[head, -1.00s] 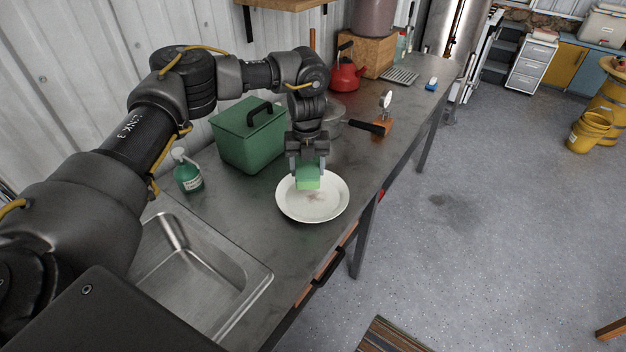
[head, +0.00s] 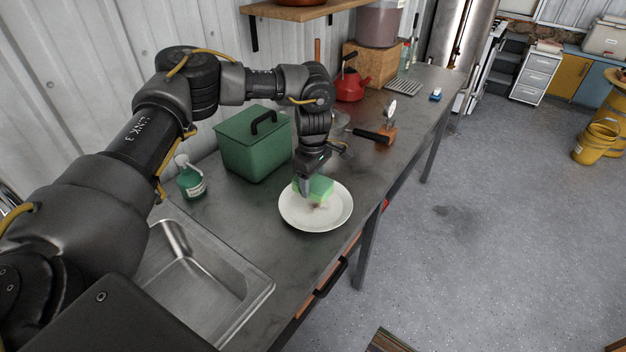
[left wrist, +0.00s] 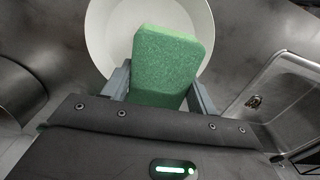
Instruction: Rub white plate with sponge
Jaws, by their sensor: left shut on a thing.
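The white plate (head: 316,221) lies on the metal counter, with a brownish smudge near its middle. It also shows in the left wrist view (left wrist: 108,32). My left gripper (head: 306,187) is shut on the green sponge (head: 320,188), over the far part of the plate. In the left wrist view the sponge (left wrist: 165,62) sits between the two fingers and covers part of the plate. I cannot tell whether the sponge touches the plate. My right gripper is not in view.
A metal sink (head: 262,286) lies on the near left of the counter. A green soap bottle (head: 190,180) and a green box (head: 226,145) stand left of the plate.

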